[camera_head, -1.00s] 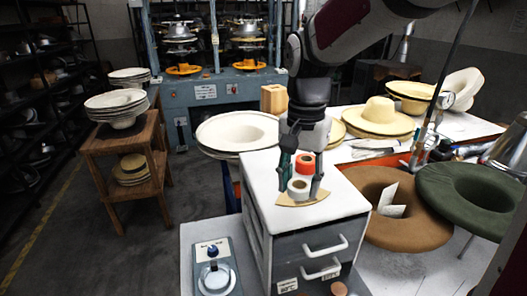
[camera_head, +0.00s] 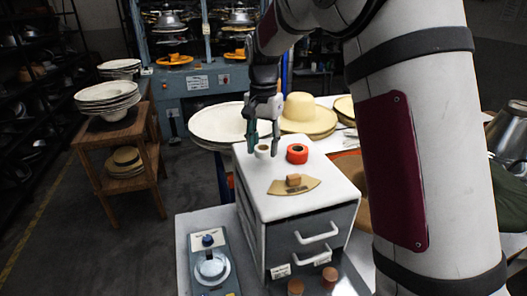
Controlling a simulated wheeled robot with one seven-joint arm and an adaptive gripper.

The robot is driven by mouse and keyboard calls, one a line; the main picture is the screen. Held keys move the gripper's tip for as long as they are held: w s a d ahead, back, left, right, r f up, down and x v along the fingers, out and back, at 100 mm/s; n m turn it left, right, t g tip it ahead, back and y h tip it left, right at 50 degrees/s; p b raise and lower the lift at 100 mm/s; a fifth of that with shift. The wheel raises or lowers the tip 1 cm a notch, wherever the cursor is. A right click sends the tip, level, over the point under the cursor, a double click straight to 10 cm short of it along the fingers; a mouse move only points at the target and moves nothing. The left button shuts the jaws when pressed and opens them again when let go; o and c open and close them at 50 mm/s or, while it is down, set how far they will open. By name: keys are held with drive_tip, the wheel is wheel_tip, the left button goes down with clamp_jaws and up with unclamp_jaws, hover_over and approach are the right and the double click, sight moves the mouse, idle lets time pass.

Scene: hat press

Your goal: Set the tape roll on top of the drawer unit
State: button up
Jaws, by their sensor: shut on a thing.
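My gripper (camera_head: 263,137) points down over the back left part of the drawer unit (camera_head: 270,215). It is shut on a small white tape roll (camera_head: 263,151), which shows between the fingers. The roll is at or just above the unit's white top; I cannot tell whether it touches. An orange-red roll (camera_head: 297,153) stands on the top just to the right of my gripper. The unit has a grey front with two white handles.
A fan-shaped wooden piece (camera_head: 276,187) with a small wooden block (camera_head: 293,180) lies on the unit's front top. A device with a round metal plate (camera_head: 212,267) stands left of the unit. White hat forms (camera_head: 217,121) and a straw hat (camera_head: 299,107) are behind. My arm hides the right side.

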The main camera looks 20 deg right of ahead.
drive_tip(key=shift+f, duration=1.2)
drive_tip(key=shift+f, duration=0.1)
drive_tip(key=o, duration=0.9)
drive_tip(key=shift+o, duration=0.2)
